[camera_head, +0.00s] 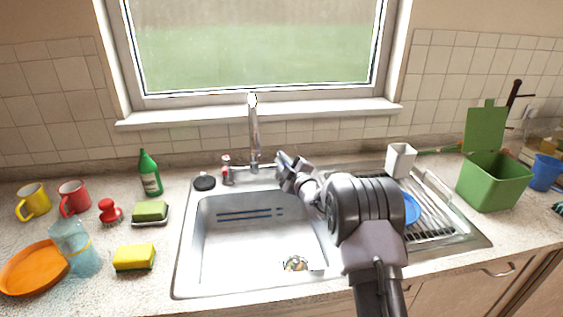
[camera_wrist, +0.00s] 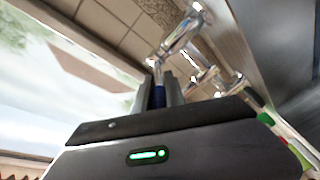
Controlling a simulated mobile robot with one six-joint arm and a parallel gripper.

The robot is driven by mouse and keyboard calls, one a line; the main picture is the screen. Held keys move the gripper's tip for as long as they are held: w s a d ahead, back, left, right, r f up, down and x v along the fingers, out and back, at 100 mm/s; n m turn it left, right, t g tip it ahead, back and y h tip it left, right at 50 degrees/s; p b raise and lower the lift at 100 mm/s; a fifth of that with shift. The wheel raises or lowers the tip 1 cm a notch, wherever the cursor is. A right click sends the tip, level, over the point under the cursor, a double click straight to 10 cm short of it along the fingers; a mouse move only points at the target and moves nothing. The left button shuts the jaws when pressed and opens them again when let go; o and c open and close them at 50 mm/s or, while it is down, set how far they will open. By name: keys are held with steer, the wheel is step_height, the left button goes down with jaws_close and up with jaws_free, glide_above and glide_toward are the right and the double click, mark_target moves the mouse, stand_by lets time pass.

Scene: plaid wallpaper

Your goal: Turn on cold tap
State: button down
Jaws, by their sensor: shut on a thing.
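The chrome tap (camera_head: 254,135) stands upright behind the sink, below the window. Its red-marked handle (camera_head: 227,172) is on the left side. My gripper (camera_head: 285,163) reaches over the sink to the right side of the tap and hides the handle there. In the wrist view, my gripper (camera_wrist: 159,92) is shut on the blue-marked cold tap handle (camera_wrist: 159,96), which shows between the two fingers. Chrome parts of the tap (camera_wrist: 183,35) show just beyond the fingers.
The sink basin (camera_head: 225,250) is below my arm. A white cup (camera_head: 400,160), a blue plate (camera_head: 411,209) and a drying rack (camera_head: 445,220) are to the right. A green bottle (camera_head: 149,174) and a black plug (camera_head: 204,182) are to the left.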

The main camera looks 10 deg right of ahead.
steer(key=shift+d+n+g+y, duration=0.3)
steer(key=shift+n+y, duration=0.25)
steer(key=shift+y, duration=0.15)
steer(key=shift+d+n+g+y, duration=0.3)
steer(key=shift+n+y, duration=0.25)
steer(key=shift+y, duration=0.15)
steer(key=c, duration=1.4)
jaws_free()
